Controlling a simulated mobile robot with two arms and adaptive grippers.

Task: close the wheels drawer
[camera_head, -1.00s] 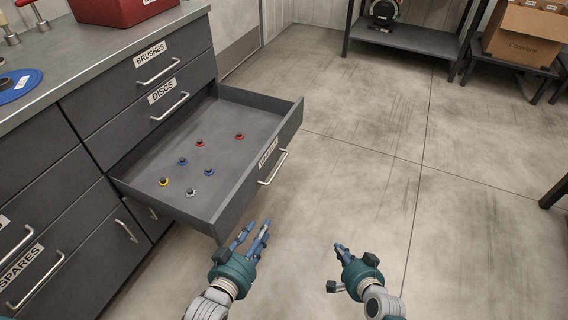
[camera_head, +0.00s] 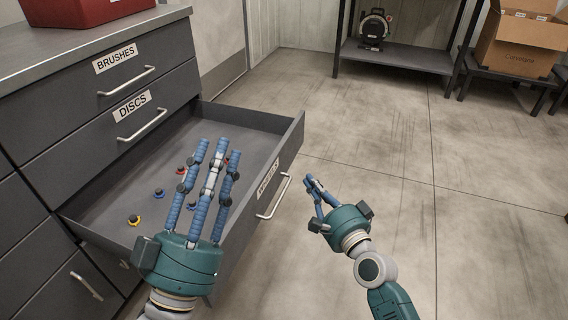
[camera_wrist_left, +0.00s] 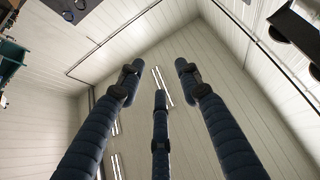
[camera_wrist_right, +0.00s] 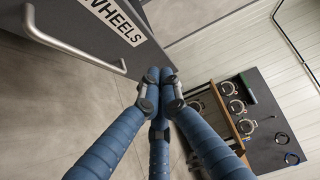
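The wheels drawer (camera_head: 268,219) is pulled well out of the grey cabinet. Its front has a bar handle (camera_head: 275,197) and a label, partly turned away in the head view. The label reads WHEELS in the right wrist view (camera_wrist_right: 118,20), where the handle (camera_wrist_right: 75,47) also shows. My left gripper (camera_head: 214,165) is raised in front of the open drawer in the head view, fingers spread and empty, hiding part of it. My right gripper (camera_head: 313,188) is just right of the handle, apart from it; its fingertips are together with nothing between them.
Small knobbed pieces, including a yellow one (camera_head: 134,220), sit inside the drawer. The closed BRUSHES drawer (camera_head: 125,77) and DISCS drawer (camera_head: 135,118) are above it. A shelf (camera_head: 397,57) and a cardboard box (camera_head: 519,42) stand at the back. The floor to the right is clear.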

